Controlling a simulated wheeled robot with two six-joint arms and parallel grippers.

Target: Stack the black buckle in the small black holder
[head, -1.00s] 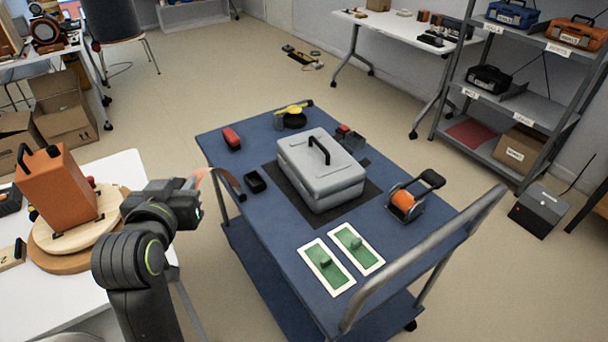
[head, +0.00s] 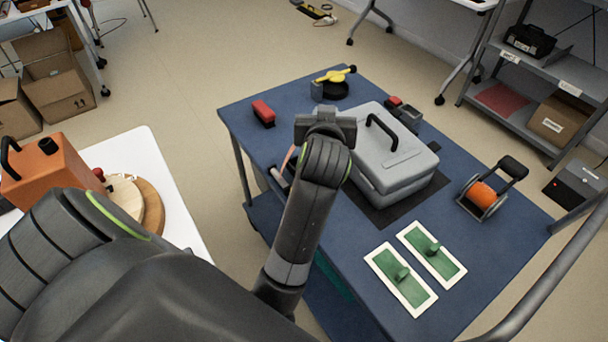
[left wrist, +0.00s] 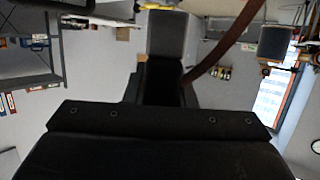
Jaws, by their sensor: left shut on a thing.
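My left gripper (head: 326,122) is over the blue cart top, beside the left end of the grey toolbox. Its fingertips are hidden in the head view. In the left wrist view the gripper (left wrist: 165,75) is shut on a dark piece that I take for the black buckle. A reddish-brown strap (left wrist: 222,42) runs up and right from it. A short pinkish bit of the strap (head: 289,158) shows beside my arm in the head view. The small black holder, seen earlier on the cart's left part, is now hidden behind my arm. My right gripper is not in view.
The cart (head: 345,255) carries the grey toolbox (head: 392,150) on a black mat, a red block (head: 263,113), a yellow-and-black tool (head: 333,83), an orange reel (head: 482,195) and two green-and-white plates (head: 401,280). A handrail (head: 565,265) bounds the right.

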